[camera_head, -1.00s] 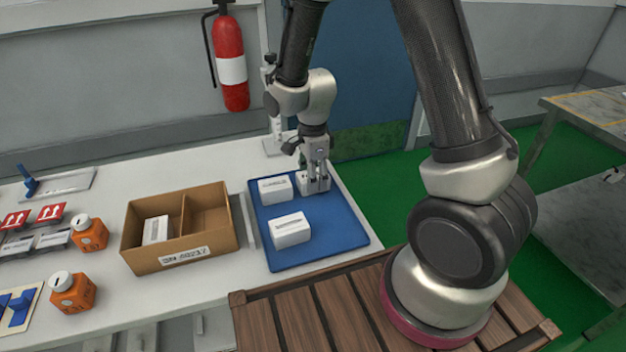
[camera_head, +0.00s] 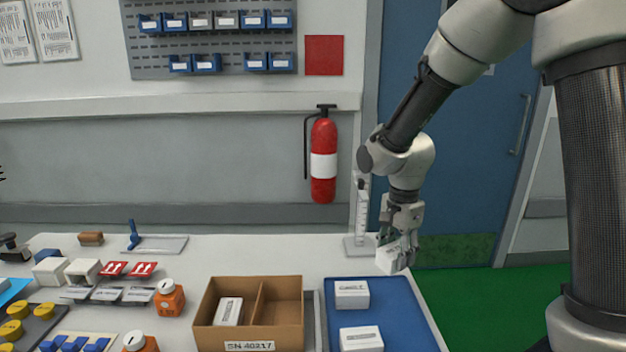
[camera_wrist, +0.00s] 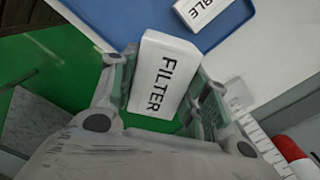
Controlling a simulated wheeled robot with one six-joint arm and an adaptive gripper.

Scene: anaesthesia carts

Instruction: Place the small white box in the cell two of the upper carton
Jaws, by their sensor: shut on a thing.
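My gripper (camera_head: 397,240) is shut on a small white box (camera_head: 388,258) and holds it in the air above the far edge of the blue tray (camera_head: 402,318). In the wrist view the held box (camera_wrist: 163,75) reads "FILTER" and sits between the two fingers. Two other white boxes lie on the tray, one further back (camera_head: 352,294) and one nearer (camera_head: 361,339). An open brown carton (camera_head: 249,345), marked SN 40217, stands left of the tray. Its left cell holds a white box (camera_head: 228,311); its right cell (camera_head: 281,305) looks empty.
A height gauge (camera_head: 361,215) stands at the back of the table, left of my gripper. A red fire extinguisher (camera_head: 323,160) hangs on the wall. The table behind the carton is clear.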

